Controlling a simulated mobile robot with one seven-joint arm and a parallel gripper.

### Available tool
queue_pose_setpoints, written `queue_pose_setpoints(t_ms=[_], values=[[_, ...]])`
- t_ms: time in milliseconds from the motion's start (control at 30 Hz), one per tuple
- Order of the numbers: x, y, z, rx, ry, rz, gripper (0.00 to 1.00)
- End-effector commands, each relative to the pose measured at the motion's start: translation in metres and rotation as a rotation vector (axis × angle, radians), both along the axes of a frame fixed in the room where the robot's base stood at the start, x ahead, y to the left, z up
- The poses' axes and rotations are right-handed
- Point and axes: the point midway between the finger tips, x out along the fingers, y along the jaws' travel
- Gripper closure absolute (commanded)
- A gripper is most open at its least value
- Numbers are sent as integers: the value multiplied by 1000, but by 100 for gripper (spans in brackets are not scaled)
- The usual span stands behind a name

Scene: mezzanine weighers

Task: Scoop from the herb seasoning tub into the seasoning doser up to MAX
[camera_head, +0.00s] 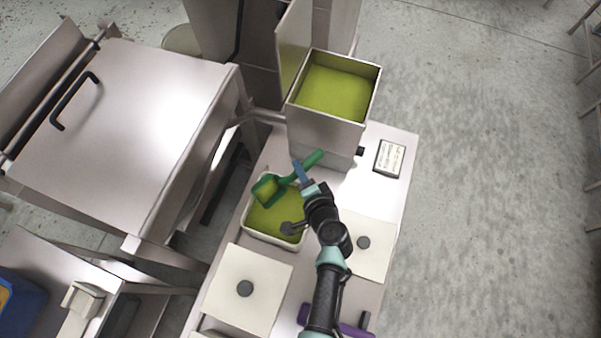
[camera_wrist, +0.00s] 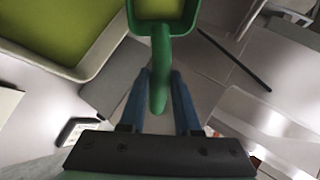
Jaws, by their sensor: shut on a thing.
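My gripper (camera_head: 303,174) is shut on the handle of a green scoop (camera_head: 283,181), above the far edge of the herb seasoning tub. The scoop's bowl points left and holds yellow-green seasoning; it also shows in the wrist view (camera_wrist: 160,25). The white tub (camera_head: 246,226) lies below, with yellow-green seasoning inside; its rim fills the upper left of the wrist view (camera_wrist: 85,66). The seasoning doser (camera_head: 325,131), a tall steel box, stands behind with its top open. Yellow-green seasoning lies inside it, below the rim. I cannot make out a MAX mark.
A white lid with a dark knob (camera_head: 240,300) lies in front of the tub, and another (camera_head: 372,262) lies to the right. A purple item (camera_head: 345,328) lies near my arm. An upright panel (camera_head: 293,48) stands behind the doser's left side.

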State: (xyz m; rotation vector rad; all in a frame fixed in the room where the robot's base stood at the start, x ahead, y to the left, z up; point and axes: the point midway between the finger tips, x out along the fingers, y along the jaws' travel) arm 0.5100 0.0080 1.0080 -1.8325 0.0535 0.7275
Motion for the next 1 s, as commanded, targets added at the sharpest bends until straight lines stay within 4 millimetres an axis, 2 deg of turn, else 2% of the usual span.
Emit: queue_pose_setpoints(t_ms=[1000], values=[[-7,-7,-4,176,-173,0,100]])
